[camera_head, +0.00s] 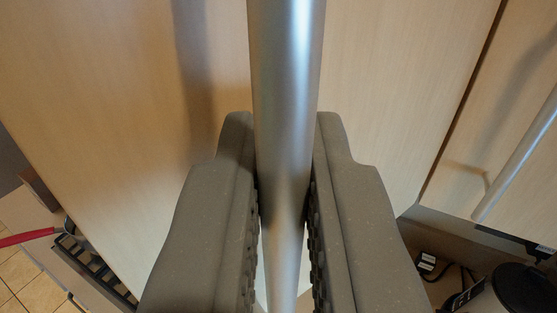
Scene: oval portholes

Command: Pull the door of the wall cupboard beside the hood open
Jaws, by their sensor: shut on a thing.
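The cupboard door (120,100) is a pale wood panel that fills most of the view. A silver bar handle (287,80) runs down the middle in front of it. My gripper (285,190) is shut on this handle, with one grey finger on each side of the bar. The lower part of the bar continues between the fingers. The hood is not clearly visible, and the door's hinge cannot be made out.
At right, past a dark gap, is another wood panel (470,130) with its own bar handle (520,155). Below right are a dark round-topped object (522,288) and cables. At lower left are a black rack (95,268), a red handle (28,237) and floor tiles (35,283).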

